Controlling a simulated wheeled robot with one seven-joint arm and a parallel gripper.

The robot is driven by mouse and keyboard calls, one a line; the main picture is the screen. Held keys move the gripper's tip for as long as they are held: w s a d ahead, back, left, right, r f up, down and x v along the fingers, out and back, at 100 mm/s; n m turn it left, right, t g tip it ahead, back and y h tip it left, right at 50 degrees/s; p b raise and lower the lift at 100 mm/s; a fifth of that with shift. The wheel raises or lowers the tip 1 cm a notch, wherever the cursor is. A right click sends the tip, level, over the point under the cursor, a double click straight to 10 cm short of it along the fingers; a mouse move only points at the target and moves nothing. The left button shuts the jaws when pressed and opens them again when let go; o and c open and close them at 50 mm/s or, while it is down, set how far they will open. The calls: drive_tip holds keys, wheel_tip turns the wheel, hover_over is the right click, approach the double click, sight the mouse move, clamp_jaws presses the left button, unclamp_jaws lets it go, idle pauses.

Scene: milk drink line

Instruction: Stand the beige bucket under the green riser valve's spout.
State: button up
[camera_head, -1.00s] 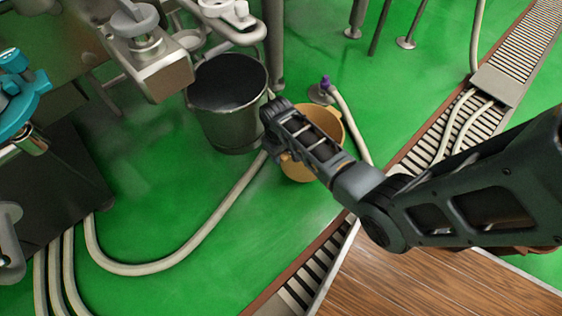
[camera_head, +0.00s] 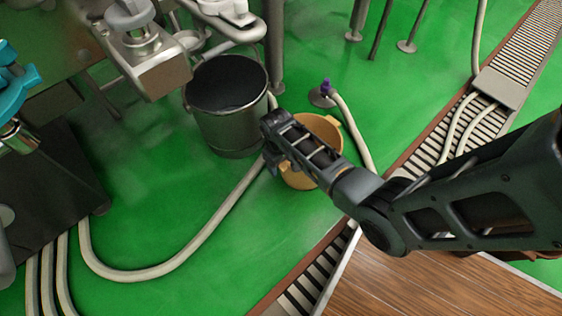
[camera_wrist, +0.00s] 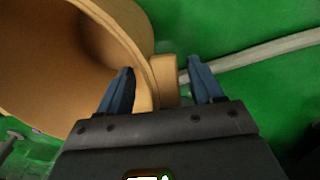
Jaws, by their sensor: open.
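The beige bucket (camera_head: 326,131) stands on the green floor right of a dark metal bucket, partly hidden behind my arm. My gripper (camera_head: 270,150) is at its left side in the head view. In the wrist view the bucket (camera_wrist: 45,65) fills the upper left, its mouth towards the camera. My open gripper (camera_wrist: 160,82) has its left finger over the bucket's mouth and its right finger outside. The rim and a small side lug show between the fingers. I cannot tell whether either finger touches. I cannot make out a green riser valve or its spout.
The dark metal bucket (camera_head: 229,112) stands under pipework close left of my gripper. A pale hose (camera_head: 205,228) curves across the floor. A purple-topped hose end (camera_head: 326,86) is behind the beige bucket. A grated drain channel (camera_head: 450,140) runs along the right.

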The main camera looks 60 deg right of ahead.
wheel_tip(320, 180, up, 12)
drive_tip(key=p, duration=0.6)
drive_tip(key=s+a+f+t, duration=0.1)
drive_tip(key=s+a+t, duration=0.1)
drive_tip(key=a, duration=0.5)
drive_tip(key=s+a+f+t, duration=0.1)
drive_tip(key=s+a+t, duration=0.15)
drive_tip(key=a, duration=0.35)
drive_tip(key=s+a+r+t, duration=0.3)
drive_tip(key=s+a+r, duration=0.2)
drive_tip(key=s+a, duration=0.15)
drive_tip(key=s+r+n+t, duration=0.1)
drive_tip(key=s+r+t, duration=0.3)
drive_tip(key=r, duration=1)
drive_tip(key=s+r+n+t, duration=0.1)
drive_tip(key=s+r+t, duration=0.2)
drive_tip(key=s+r, duration=0.7)
wheel_tip(320, 180, up, 5)
drive_tip(key=shift+s+r+n+t+y, duration=0.1)
drive_tip(key=shift+s+n+t+y, duration=0.25)
drive_tip(key=shift+n+y, duration=0.05)
